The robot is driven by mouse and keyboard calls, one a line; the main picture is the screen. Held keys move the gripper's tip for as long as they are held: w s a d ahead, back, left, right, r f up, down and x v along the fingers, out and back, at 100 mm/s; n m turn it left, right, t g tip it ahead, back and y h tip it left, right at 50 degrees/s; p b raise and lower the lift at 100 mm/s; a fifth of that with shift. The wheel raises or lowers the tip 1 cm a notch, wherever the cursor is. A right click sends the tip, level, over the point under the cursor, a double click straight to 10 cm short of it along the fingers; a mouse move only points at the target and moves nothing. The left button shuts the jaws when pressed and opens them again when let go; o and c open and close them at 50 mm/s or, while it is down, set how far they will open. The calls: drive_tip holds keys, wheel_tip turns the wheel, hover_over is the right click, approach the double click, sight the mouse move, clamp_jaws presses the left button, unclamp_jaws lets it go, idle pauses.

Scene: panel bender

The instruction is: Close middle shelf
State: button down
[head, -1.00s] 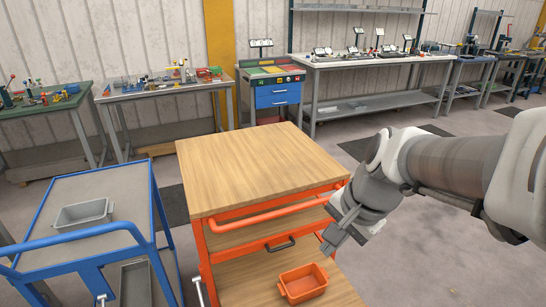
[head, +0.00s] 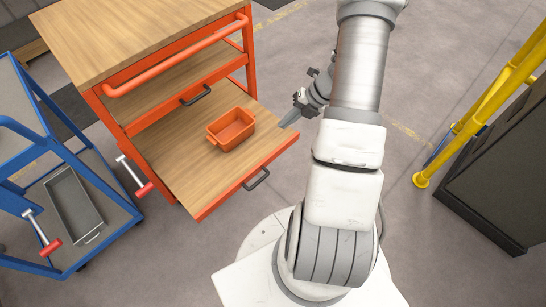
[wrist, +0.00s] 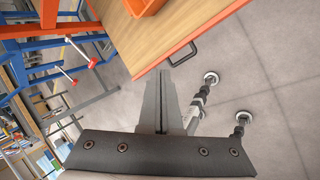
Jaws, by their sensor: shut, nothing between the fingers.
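An orange cart has a wooden top (head: 130,32). Below it, a shelf with a black handle (head: 196,95) sits back under the top. Below that, a wooden shelf with an orange front rim (head: 225,193) is pulled far out towards me, with a black handle (head: 258,179) on its front. The rim (wrist: 190,39) and handle (wrist: 183,53) also show in the wrist view. My gripper (head: 287,121) is shut and empty, near the front right corner of the pulled-out shelf. Its fingers (wrist: 163,90) point towards the rim; I cannot tell whether they touch it.
An orange bin (head: 231,129) stands on the pulled-out shelf. A blue cart (head: 78,153) with a grey tray (head: 73,205) and red-handled tools (head: 145,188) are at left. A yellow rail (head: 480,110) and dark cabinet (head: 500,190) stand at right.

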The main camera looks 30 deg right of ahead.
drive_tip(key=s+d+f+m+b, duration=0.1)
drive_tip(key=s+d+f+m, duration=0.1)
drive_tip(key=f+m, duration=0.45)
drive_tip(key=s+d+f+m+b, duration=0.1)
drive_tip(key=s+d+f+m, duration=0.2)
drive_tip(key=f, duration=0.6)
drive_tip(key=b, duration=0.4)
approach(266, 164)
drive_tip(key=shift+m+t, duration=0.4)
drive_tip(key=shift+m, duration=0.05)
drive_tip(key=shift+s+f+x, duration=0.1)
drive_tip(key=shift+s+x, duration=0.05)
drive_tip(key=shift+x, duration=1.05)
drive_tip(key=shift+s+f+x, duration=0.1)
drive_tip(key=shift+x, duration=1.05)
drive_tip(key=shift+d, duration=0.15)
